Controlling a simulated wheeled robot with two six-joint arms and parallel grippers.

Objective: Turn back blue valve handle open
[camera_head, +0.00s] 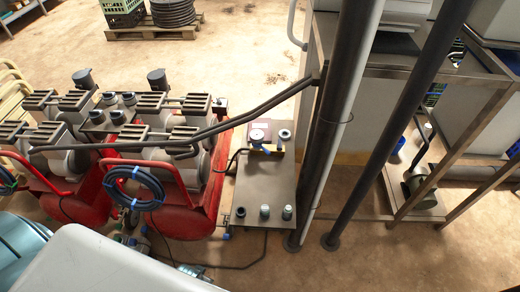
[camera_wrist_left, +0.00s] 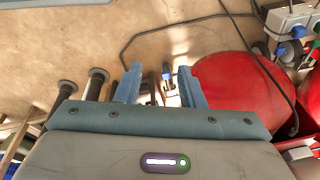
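A small blue handle-like part (camera_wrist_left: 167,76) shows in the left wrist view on a small fitting near the floor, left of the red tank. It appears between the fingertips of my left gripper (camera_wrist_left: 160,85), which is open; I cannot tell how far beyond them it lies. In the head view a small blue part (camera_head: 227,236) sits beside the right end of the red tanks, perhaps the same one. Its turn position is too small to tell. Neither gripper shows in the head view.
Red compressor tanks (camera_head: 190,212) with grey motors stand at left; a red tank (camera_wrist_left: 238,88) is close right of my fingers. A metal plate (camera_head: 262,190) carries a gauge. Dark posts (camera_head: 340,110) rise beside it. A thin dark hose (camera_wrist_left: 150,32) crosses the floor.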

